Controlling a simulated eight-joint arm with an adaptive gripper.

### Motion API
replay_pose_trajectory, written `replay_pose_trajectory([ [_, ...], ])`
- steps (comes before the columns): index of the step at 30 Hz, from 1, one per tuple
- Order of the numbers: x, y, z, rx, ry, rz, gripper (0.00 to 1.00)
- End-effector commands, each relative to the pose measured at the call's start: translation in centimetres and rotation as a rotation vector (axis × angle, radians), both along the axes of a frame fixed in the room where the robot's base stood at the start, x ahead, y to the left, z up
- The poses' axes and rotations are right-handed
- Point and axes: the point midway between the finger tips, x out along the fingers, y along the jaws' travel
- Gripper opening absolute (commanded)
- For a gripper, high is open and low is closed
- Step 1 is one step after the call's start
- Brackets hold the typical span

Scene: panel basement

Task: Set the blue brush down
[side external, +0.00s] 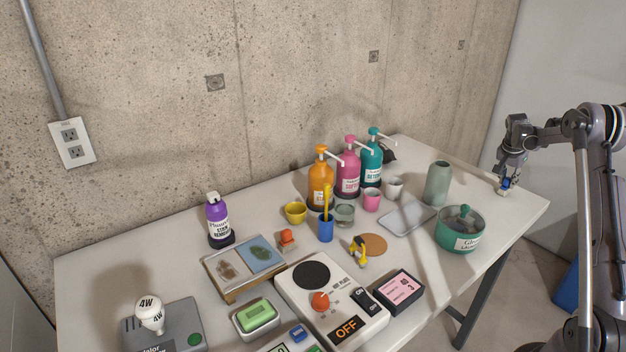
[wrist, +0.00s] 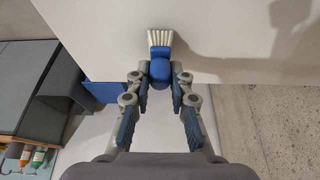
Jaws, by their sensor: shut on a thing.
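The blue brush (wrist: 160,68) is between the fingertips of my gripper (wrist: 159,78) in the wrist view. Its pale bristles (wrist: 160,37) point away from the gripper, over the white table top. In the side external view my gripper (side external: 508,178) is at the far right end of the table. The brush (side external: 504,187) shows there as a small blue and pale shape below the fingers, at the table surface. I cannot tell whether the bristles touch the table.
The white table (side external: 150,255) holds a green pot (side external: 459,236), a grey-green vase (side external: 438,183), a grey tray (side external: 407,218), several pump bottles and a hot plate (side external: 340,305). The table's right end around the brush is clear. The table edge is close by.

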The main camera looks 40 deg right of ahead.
Motion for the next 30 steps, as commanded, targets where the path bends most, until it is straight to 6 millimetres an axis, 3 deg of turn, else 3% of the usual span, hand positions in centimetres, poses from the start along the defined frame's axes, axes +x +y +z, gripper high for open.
replay_pose_trajectory([
  [9,0.0,0.0,-0.3,0.000,0.000,0.000,0.00],
  [10,0.0,0.0,-0.3,0.000,0.000,0.000,0.23],
  [12,0.0,0.0,-0.3,0.000,0.000,0.000,0.43],
  [23,0.0,0.0,0.0,0.000,0.000,0.000,0.43],
  [30,0.0,1.2,2.9,0.000,0.001,0.002,0.43],
])
